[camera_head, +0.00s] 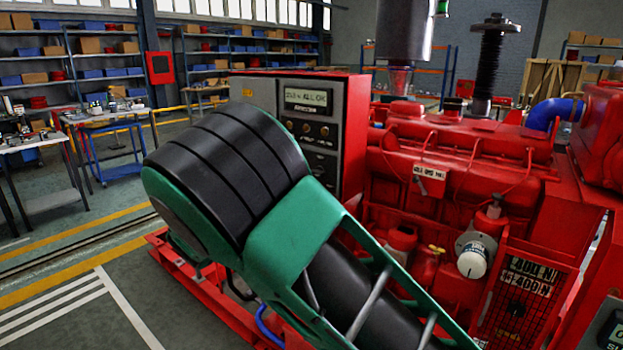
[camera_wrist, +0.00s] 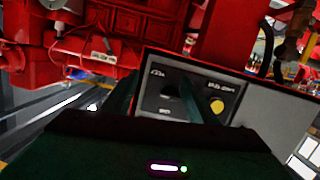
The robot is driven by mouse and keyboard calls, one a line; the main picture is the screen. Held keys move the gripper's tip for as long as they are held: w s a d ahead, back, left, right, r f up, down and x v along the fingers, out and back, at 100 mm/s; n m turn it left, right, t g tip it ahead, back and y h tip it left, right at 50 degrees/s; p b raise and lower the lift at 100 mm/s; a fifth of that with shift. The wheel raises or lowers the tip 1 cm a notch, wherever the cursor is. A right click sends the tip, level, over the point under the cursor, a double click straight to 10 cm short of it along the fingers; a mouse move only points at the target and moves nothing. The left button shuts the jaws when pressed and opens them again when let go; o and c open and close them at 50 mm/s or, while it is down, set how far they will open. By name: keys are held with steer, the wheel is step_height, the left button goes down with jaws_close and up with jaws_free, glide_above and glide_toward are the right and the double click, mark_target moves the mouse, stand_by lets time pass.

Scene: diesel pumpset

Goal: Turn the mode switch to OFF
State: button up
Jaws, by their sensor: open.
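The mode switch appears to be a black knob (camera_wrist: 169,92) on a grey panel (camera_wrist: 262,104) in the wrist view. Small white labels stand around it, too blurred to read, so its setting cannot be told. My gripper (camera_wrist: 156,92) is open, with one dark green finger on each side of the black knob. Whether the fingers touch the knob cannot be told. In the head view a control cabinet (camera_head: 354,135) has a lit display (camera_head: 309,100) and small knobs below it. My green and black arm covers its lower left part, and my fingers are hidden there.
A yellow round button (camera_wrist: 217,104) sits right of the black knob in the wrist view. The red engine (camera_head: 440,160) with pipes and a white-capped filter (camera_head: 474,258) fills the head view's right. Workbenches (camera_head: 105,114) and shelves stand behind open floor at left.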

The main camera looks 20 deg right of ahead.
steer(key=a+r+t+h, duration=0.1)
steer(key=a+r+t, duration=0.15)
steer(key=a, duration=0.35)
steer(key=x, duration=1)
steer(key=shift+d+r+m, duration=0.35)
steer(key=shift+d+m, duration=0.05)
steer(key=shift+s+g, duration=0.1)
steer(key=shift+g, duration=0.15)
steer(key=c, duration=1.1)
